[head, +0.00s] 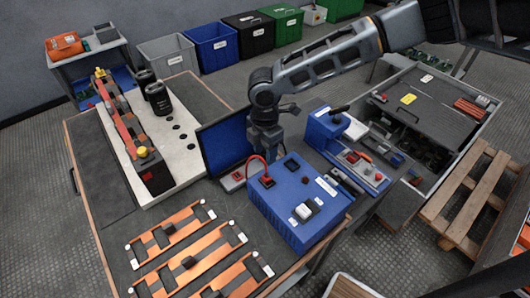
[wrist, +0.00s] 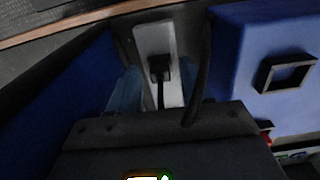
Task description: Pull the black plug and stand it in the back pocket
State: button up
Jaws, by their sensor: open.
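The black plug (wrist: 159,66) sits in a pale grey strip (wrist: 154,38) in the wrist view, with a dark cable running from it toward my gripper. My gripper (wrist: 156,88) is open, with one finger on each side of the plug's line; whether they touch it I cannot tell. In the head view my gripper (head: 264,145) points down between the blue panel (head: 224,145) and the blue box (head: 293,195), and I cannot make out the black plug there. A black-framed square opening (wrist: 285,73) shows on the blue box in the wrist view; which pocket it is I cannot tell.
Orange bars (head: 195,257) lie in front. A blue unit (head: 325,128) stands to the right. The upright panel and box leave a narrow gap around my gripper.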

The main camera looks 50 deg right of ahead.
grip_shut()
dwell(0.5)
jog(key=shift+r, duration=0.15)
jog(key=shift+r+p, duration=2.7)
jog(key=shift+r, duration=0.15)
